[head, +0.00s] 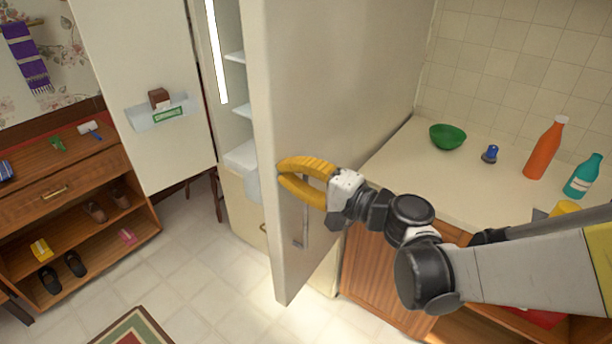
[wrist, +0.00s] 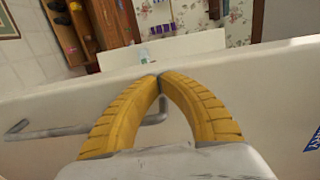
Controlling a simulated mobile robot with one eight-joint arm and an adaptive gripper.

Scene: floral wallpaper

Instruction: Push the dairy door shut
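The dairy door (head: 330,80) is a tall cream panel standing open in the middle of the head view. In the wrist view the door (wrist: 250,110) fills the middle and has a grey bar handle (wrist: 75,128) and a blue label (wrist: 313,138) with white letters, cut off by the frame edge. My gripper (head: 281,170) has yellow fingers that meet at their tips and hold nothing. It is at the door's outer face, near its free edge and above the handle (head: 301,228). I cannot tell whether the fingertips touch the door.
The lit cabinet with white shelves (head: 237,112) is open behind the door. A second open door (head: 150,60) with a labelled bin (head: 163,113) stands at left. The counter (head: 440,185) at right holds a green bowl (head: 447,137) and bottles (head: 545,150). A shoe shelf (head: 75,225) stands far left.

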